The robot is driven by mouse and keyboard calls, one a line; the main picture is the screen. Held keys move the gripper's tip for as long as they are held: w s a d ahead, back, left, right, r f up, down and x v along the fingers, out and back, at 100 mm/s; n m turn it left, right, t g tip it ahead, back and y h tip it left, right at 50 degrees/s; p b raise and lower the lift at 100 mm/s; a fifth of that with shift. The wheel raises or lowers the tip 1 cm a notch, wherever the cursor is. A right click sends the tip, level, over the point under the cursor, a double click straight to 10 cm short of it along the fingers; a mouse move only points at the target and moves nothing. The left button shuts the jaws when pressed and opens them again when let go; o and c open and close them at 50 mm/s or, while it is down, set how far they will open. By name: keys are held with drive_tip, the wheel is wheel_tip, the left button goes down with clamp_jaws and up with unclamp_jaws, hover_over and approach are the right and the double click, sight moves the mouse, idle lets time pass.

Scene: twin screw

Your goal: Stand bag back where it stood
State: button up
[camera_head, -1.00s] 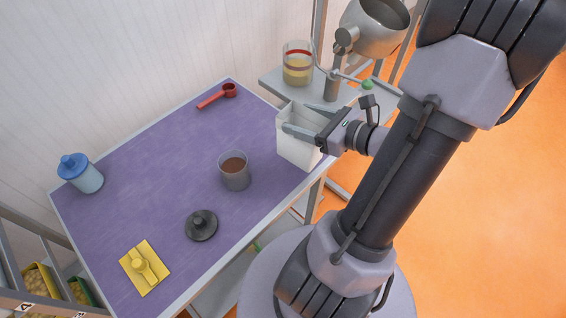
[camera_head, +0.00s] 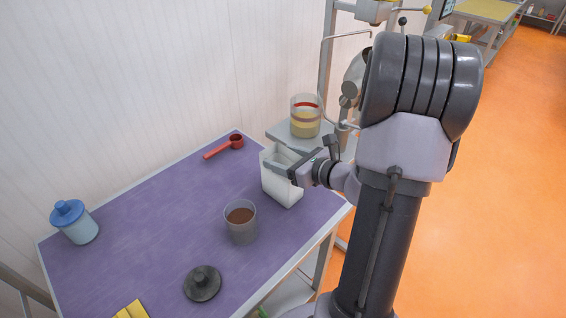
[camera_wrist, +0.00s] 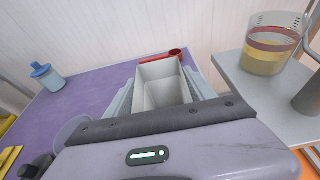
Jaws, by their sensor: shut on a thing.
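The bag (camera_head: 283,188) is a white, open-topped, box-shaped bag at the right end of the purple table (camera_head: 150,225). It looks upright, and its inside looks empty in the wrist view (camera_wrist: 160,88). My gripper (camera_head: 283,164) is shut on the bag near its top, with a finger along each side. These fingers also flank it in the wrist view (camera_wrist: 160,98). I cannot tell whether the bag's bottom touches the table.
A cup of brown contents (camera_head: 241,222) stands just left of the bag. A side shelf (camera_head: 290,135) holds a glass beaker (camera_head: 305,117). The table's middle is clear.

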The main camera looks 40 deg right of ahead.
drive_tip(key=shift+f, duration=0.1)
drive_tip(key=o, duration=1.6)
drive_tip(key=shift+c, duration=0.2)
